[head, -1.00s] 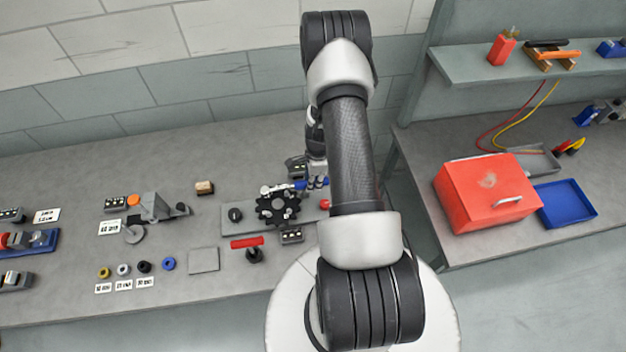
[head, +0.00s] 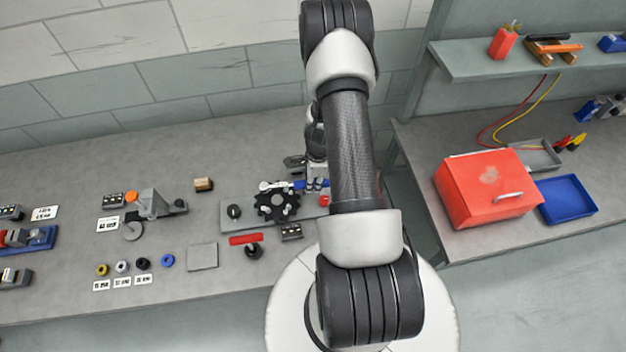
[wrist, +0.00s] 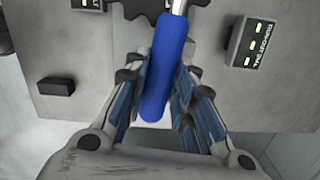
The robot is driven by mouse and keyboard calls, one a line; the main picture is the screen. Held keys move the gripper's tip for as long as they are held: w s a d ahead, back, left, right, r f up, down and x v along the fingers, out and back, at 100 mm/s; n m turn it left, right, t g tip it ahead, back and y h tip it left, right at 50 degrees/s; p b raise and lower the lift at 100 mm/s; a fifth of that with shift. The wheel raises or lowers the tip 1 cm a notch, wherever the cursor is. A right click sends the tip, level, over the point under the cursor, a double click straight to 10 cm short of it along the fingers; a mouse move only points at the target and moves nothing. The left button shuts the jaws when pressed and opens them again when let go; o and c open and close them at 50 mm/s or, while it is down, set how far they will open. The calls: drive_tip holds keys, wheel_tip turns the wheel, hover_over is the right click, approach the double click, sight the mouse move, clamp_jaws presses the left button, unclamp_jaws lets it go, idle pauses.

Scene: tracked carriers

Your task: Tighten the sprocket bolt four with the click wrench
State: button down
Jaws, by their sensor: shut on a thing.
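The click wrench has a blue handle (wrist: 165,70) and a silver shaft. My gripper (wrist: 160,82) is shut on this handle, with fingers on both sides of it. In the head view the wrench's silver head (head: 266,186) lies over the upper left rim of the black sprocket (head: 277,203). I cannot tell whether it sits on a bolt, or which bolt is number four. The sprocket lies on a grey plate (head: 232,228). Only part of its toothed edge shows at the top of the wrist view.
A red T-shaped handle piece (head: 244,239) stands in front of the plate. Small dark boxes with light marks (head: 291,232) sit close to the sprocket, one of them right of the handle in the wrist view (wrist: 253,42). A red toolbox (head: 480,190) is on the right bench.

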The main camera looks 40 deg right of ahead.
drive_tip(key=shift+s+a+m+b, duration=0.35)
drive_tip(key=shift+s+a+m, duration=0.05)
drive_tip(key=shift+s, duration=0.05)
drive_tip(key=shift+s+a+m+b, duration=0.5)
drive_tip(key=shift+a+b, duration=0.05)
drive_tip(key=shift+b, duration=0.45)
drive_tip(key=shift+a, duration=0.1)
drive_tip(key=shift+s+a+m+b, duration=0.45)
drive_tip(key=shift+a+m+b, duration=0.15)
drive_tip(key=shift+b, duration=0.45)
